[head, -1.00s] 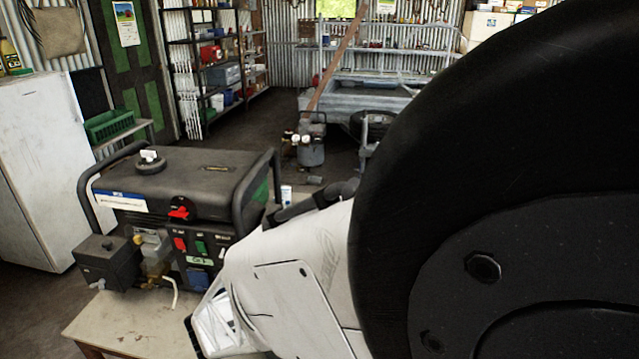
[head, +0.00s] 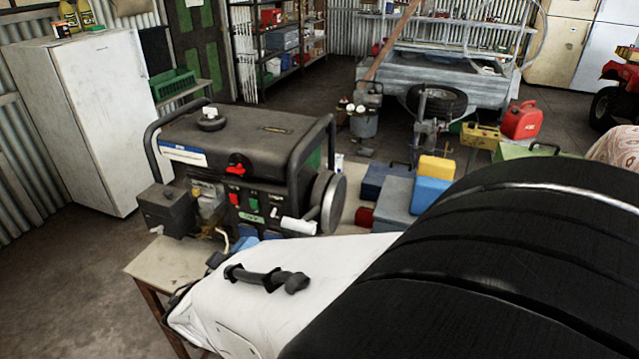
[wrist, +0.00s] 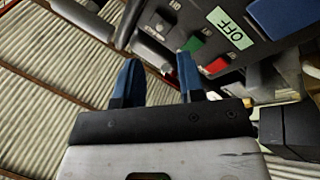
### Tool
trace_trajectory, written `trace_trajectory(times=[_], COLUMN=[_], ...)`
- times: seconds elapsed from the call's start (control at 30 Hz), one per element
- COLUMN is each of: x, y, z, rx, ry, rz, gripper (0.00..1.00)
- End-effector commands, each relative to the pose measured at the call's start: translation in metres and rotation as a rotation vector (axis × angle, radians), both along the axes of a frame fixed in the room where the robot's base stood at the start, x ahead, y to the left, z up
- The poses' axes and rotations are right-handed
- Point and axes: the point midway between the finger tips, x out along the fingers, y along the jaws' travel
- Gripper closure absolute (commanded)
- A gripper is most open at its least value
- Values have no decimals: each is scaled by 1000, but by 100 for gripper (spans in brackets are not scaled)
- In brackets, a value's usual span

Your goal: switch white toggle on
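The black generator (head: 245,135) stands on a table, with its switch panel facing the near side. The panel holds a red switch (head: 235,198) and a green switch (head: 253,205). In the wrist view the panel is turned over, with the green switch (wrist: 194,44), the red switch (wrist: 215,66) and a pale grey-white toggle (wrist: 160,25). My gripper (wrist: 157,80) is open and empty, its two blue fingers apart below the panel. The toggle appears ahead of the gap between them; I see no contact.
An upside-down OFF label (wrist: 230,32) and a blue socket cover (wrist: 280,18) lie beside the switches. The bare table corner (head: 165,268) shows at front left. Blue and yellow boxes (head: 432,180) stand right of the generator. A white fridge (head: 90,115) stands behind left.

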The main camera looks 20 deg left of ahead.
Motion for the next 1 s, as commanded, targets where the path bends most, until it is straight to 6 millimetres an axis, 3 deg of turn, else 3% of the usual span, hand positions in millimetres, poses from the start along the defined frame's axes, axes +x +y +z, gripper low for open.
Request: trace_trajectory(times=[0.37,1.0], x=[10,67], y=[-3,-16], z=[3,22], rx=[0,0], ry=[1,0], rz=[-2,-3], gripper=[64,64])
